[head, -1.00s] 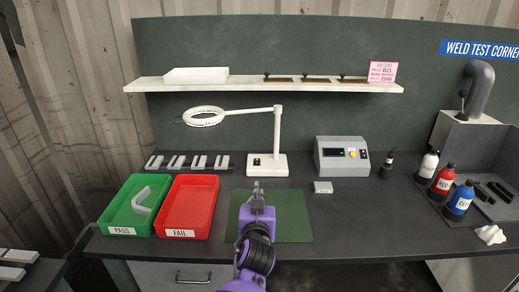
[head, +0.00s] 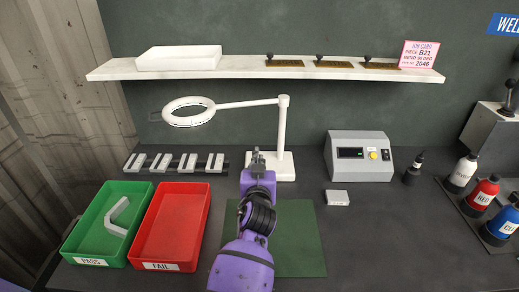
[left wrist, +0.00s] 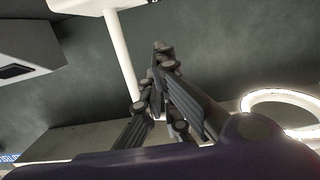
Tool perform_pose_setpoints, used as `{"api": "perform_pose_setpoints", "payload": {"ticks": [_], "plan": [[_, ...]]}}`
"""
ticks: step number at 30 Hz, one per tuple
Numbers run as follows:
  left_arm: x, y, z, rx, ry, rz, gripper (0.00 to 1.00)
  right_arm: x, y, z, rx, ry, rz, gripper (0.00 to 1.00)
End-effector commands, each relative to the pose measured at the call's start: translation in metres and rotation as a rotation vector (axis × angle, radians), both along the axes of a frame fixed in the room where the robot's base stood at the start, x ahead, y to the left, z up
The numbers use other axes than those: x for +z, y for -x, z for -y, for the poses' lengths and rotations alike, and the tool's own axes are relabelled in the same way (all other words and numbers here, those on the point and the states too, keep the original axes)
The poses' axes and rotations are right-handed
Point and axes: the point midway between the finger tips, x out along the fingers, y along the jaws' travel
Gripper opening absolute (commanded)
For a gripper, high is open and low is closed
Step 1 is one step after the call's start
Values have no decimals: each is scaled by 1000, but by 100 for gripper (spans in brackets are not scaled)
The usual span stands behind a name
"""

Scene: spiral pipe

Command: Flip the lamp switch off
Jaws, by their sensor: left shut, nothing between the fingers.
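The white lamp has a base (head: 286,170), an upright post (head: 282,125), and an arm out to the left ending in a ring head (head: 188,112). In the left wrist view the post (left wrist: 122,60) crosses the upper left and the ring (left wrist: 246,103) glows at the right. My left gripper (head: 256,153) is shut and empty, in front of the base's left part in the head view. It hides the switch area there. The fingers (left wrist: 162,48) point towards the base in the left wrist view; I cannot tell whether they touch it. My right gripper is not in view.
A green tray (head: 78,235) and a red tray (head: 142,235) stand at left. A green mat (head: 300,235) lies under my left arm. A grey control box (head: 360,175), a small block (head: 337,197) and bottles (head: 461,172) are at right. A shelf (head: 240,73) spans above.

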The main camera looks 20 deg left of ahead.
Motion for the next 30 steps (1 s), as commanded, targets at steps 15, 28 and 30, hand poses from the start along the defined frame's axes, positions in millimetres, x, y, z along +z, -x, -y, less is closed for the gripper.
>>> {"api": "perform_pose_setpoints", "payload": {"ticks": [15, 28, 30], "plan": [[-1, -19, -5, 0, -1, 1, 0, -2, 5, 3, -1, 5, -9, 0], [-22, -98, -28, 1, 0, -6, 0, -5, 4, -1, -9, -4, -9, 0], [-36, -97, -28, 1, 0, -8, 0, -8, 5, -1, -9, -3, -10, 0]]}}
